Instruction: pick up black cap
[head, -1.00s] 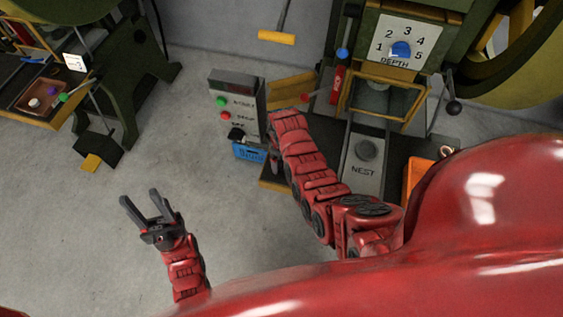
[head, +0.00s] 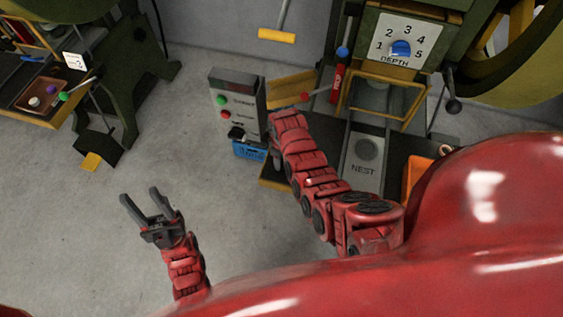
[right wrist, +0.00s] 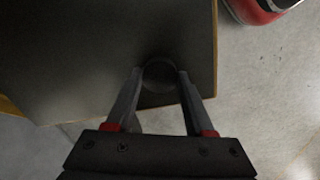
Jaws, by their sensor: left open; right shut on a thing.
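A dark round thing, which looks like the black cap (right wrist: 159,74), shows in the right wrist view between my right gripper's fingertips. It stands out little against the dark surface behind it. My right gripper (right wrist: 160,80) is shut on it, one finger on each side. In the head view the cap is hidden, and my right arm covers most of that gripper beside the control box. My left gripper (head: 138,192) is open and empty above bare floor at the left.
A dark bench top with a yellow edge (right wrist: 90,50) lies below my right gripper. A control box (head: 238,95) with green and red buttons and a blue bin (head: 249,151) stand close to my right arm. The press nest (head: 363,165) is to the right.

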